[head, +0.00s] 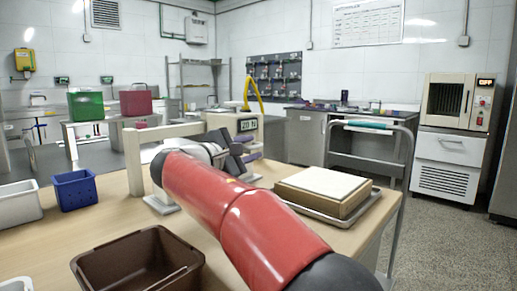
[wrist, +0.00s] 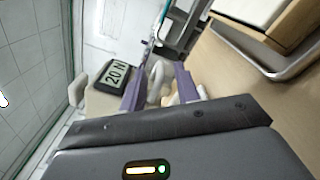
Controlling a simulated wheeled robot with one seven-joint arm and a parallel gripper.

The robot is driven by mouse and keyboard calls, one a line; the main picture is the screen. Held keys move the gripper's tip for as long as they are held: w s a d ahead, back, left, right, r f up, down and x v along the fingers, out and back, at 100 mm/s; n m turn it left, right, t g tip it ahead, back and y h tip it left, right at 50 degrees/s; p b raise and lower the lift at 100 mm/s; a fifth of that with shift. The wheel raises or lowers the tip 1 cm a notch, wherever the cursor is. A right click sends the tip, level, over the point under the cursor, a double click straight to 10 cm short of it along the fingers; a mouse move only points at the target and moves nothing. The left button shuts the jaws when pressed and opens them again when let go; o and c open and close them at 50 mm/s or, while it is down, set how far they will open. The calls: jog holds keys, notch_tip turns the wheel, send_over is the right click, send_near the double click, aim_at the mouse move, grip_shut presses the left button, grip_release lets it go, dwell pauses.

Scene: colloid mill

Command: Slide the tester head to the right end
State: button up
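The tester is a pale frame on the wooden table, with a left post (head: 137,170) and a level beam (head: 170,131). Its head (head: 222,121), a beige box with a display reading about 20 N, is at the right part of the visible beam. The display (wrist: 116,75) also shows in the wrist view. My gripper (head: 250,147) is just in front of and below the head. In the wrist view its purple fingers (wrist: 159,88) stand apart, with a pale rounded part (wrist: 160,78) between or behind them. I cannot tell whether they touch it. My red arm hides the tester's lower right.
A tray (head: 310,207) holding a wooden block with a white top (head: 325,182) is right of my arm. A brown bin (head: 140,262) is at the front, a blue basket (head: 75,189) and white bin (head: 18,203) at left. A cart (head: 372,146) stands beyond the table.

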aim_at(258, 144)
jog(key=shift+x, duration=1.95)
jog(key=shift+s, duration=0.1)
grip_shut()
jog(key=shift+f, duration=0.1)
